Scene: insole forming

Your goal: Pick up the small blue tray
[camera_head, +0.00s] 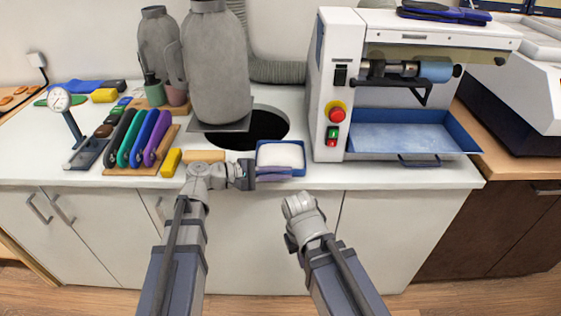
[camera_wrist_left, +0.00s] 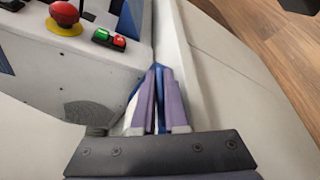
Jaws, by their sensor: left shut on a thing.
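The small blue tray (camera_head: 299,172) sits at the front edge of the white counter and holds something white and flat. My left gripper (camera_head: 273,174) reaches in from the left, with its purple fingers at the tray's front side. In the left wrist view, the fingers (camera_wrist_left: 160,95) are closed on a thin blue wall of the tray. Most of the tray is hidden there behind the fingers. I cannot tell whether the tray is lifted off the counter. My right gripper (camera_head: 299,205) is in front of the cabinet doors, below the tray. Its fingers cannot be made out.
A white machine (camera_head: 335,60) with a red button and a wide blue tray (camera_head: 410,140) stands right of the small tray. A round dark hole (camera_head: 262,127) lies behind it. A yellow block (camera_head: 169,163) and colored tools in a wooden rack (camera_head: 125,168) are to the left.

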